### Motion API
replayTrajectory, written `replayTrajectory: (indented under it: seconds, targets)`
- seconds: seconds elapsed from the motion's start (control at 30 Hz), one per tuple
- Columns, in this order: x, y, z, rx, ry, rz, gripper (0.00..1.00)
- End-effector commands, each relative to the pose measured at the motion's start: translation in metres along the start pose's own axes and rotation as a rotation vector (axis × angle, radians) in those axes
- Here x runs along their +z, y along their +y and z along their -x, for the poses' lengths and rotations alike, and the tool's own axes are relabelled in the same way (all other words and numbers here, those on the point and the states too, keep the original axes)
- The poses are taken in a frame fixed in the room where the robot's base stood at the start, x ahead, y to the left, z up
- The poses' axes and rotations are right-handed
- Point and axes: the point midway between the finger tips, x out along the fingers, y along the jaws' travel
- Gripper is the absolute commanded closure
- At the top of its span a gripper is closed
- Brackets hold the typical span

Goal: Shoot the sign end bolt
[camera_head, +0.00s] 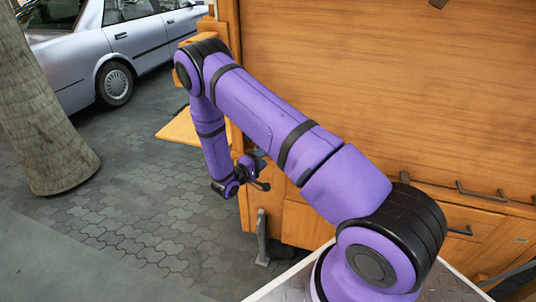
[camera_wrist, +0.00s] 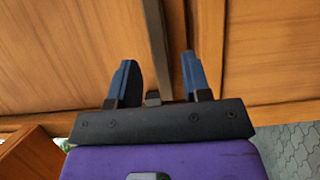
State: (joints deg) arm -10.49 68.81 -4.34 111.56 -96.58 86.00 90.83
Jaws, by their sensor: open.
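My gripper (camera_wrist: 159,60) is open in the wrist view, its two blue fingers apart against wooden panels. A narrow grey vertical strip (camera_wrist: 157,38) runs along the wood and passes between the fingers. A small dark grey piece (camera_wrist: 152,98) sits between the finger bases; I cannot tell whether it is a bolt. In the head view my gripper (camera_head: 262,176) is small and partly hidden, close to the left end of the wooden structure (camera_head: 360,95). I cannot make out the sign end bolt for certain in either view.
A wooden flap (camera_head: 182,128) juts out left of the structure. A metal leg (camera_head: 262,238) stands below my gripper. Drawers with dark handles (camera_head: 481,192) are at right. A tree trunk (camera_head: 45,115) and a silver car (camera_head: 130,45) stand at left. The paving (camera_head: 140,215) between is clear.

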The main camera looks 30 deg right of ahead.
Motion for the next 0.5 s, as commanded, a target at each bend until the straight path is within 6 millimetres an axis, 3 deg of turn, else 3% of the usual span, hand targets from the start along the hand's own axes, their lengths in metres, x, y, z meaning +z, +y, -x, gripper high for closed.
replayTrajectory:
  seconds: [0.2,0.5]
  targets:
    - [0.000,0.000,-0.030,0.001,-0.001,0.000,0.56]
    - [0.000,0.000,-0.042,0.001,0.001,0.000,0.56]
